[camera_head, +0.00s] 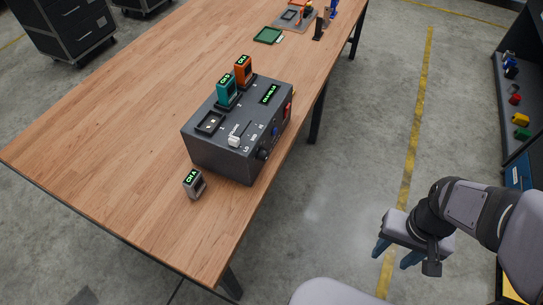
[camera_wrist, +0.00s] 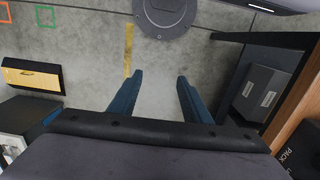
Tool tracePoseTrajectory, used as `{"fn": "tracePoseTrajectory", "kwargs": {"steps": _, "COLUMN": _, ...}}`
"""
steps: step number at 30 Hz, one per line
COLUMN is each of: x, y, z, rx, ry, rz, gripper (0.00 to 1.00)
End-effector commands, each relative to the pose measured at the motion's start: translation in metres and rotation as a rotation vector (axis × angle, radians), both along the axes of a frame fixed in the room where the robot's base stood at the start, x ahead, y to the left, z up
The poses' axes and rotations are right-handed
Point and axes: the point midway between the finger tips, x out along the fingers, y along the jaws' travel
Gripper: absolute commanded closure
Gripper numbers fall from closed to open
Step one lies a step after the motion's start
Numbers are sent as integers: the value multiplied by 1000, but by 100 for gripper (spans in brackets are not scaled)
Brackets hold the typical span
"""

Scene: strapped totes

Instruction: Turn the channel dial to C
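A dark grey control box (camera_head: 230,145) stands near the right edge of the wooden table in the head view. A small dark knob (camera_head: 263,154) is on its right-hand side face, low near the corner; its pointer and letters are too small to read. A blue knob (camera_head: 275,132) and a red switch (camera_head: 287,110) are farther along that face. A white slider (camera_head: 235,140) and a green-lit display (camera_head: 269,94) are on top. My gripper (camera_head: 398,256) hangs over the floor, right of the table and well apart from the box. In the wrist view its blue fingers (camera_wrist: 158,85) are spread and empty.
A grey module (camera_head: 194,184) stands on the table nearby. A shelf (camera_head: 518,130) is at far right. Floor between table and gripper is clear.

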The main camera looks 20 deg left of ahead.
Motion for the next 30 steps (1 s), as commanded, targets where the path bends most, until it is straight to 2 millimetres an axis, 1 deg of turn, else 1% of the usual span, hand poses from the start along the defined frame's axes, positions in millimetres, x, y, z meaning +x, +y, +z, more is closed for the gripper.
{"fn": "tracePoseTrajectory", "kwargs": {"steps": 6, "x": -36, "y": 3, "z": -36, "rx": -4, "ry": 205, "rz": 17, "gripper": 56}}
{"fn": "tracePoseTrajectory", "kwargs": {"steps": 9, "x": -50, "y": 5, "z": -54, "rx": -5, "ry": 305, "rz": 20, "gripper": 56}}
{"fn": "tracePoseTrajectory", "kwargs": {"steps": 11, "x": -56, "y": 10, "z": -64, "rx": 6, "ry": 359, "rz": 1, "gripper": 56}}
{"fn": "tracePoseTrajectory", "kwargs": {"steps": 14, "x": -65, "y": 24, "z": -82, "rx": 37, "ry": 448, "rz": -68, "gripper": 56}}
{"fn": "tracePoseTrajectory", "kwargs": {"steps": 17, "x": -76, "y": 46, "z": -96, "rx": 80, "ry": 552, "rz": -176, "gripper": 56}}
{"fn": "tracePoseTrajectory", "kwargs": {"steps": 20, "x": -84, "y": 77, "z": -107, "rx": 141, "ry": 672, "rz": -324, "gripper": 56}}
{"fn": "tracePoseTrajectory", "kwargs": {"steps": 21, "x": -85, "y": 93, "z": -111, "rx": 173, "ry": 722, "rz": -395, "gripper": 56}}
{"fn": "tracePoseTrajectory", "kwargs": {"steps": 23, "x": -82, "y": 118, "z": -113, "rx": 230, "ry": 793, "rz": -510, "gripper": 56}}
{"fn": "tracePoseTrajectory", "kwargs": {"steps": 24, "x": -77, "y": 136, "z": -114, "rx": 272, "ry": 835, "rz": -584, "gripper": 56}}
{"fn": "tracePoseTrajectory", "kwargs": {"steps": 26, "x": -64, "y": 161, "z": -112, "rx": 344, "ry": 889, "rz": -692, "gripper": 56}}
{"fn": "tracePoseTrajectory", "kwargs": {"steps": 27, "x": -52, "y": 177, "z": -109, "rx": 398, "ry": 918, "rz": -762, "gripper": 56}}
{"fn": "tracePoseTrajectory", "kwargs": {"steps": 29, "x": -29, "y": 201, "z": -102, "rx": 492, "ry": 953, "rz": -860, "gripper": 56}}
{"fn": "tracePoseTrajectory", "kwargs": {"steps": 30, "x": -10, "y": 215, "z": -94, "rx": 560, "ry": 969, "rz": -916, "gripper": 56}}
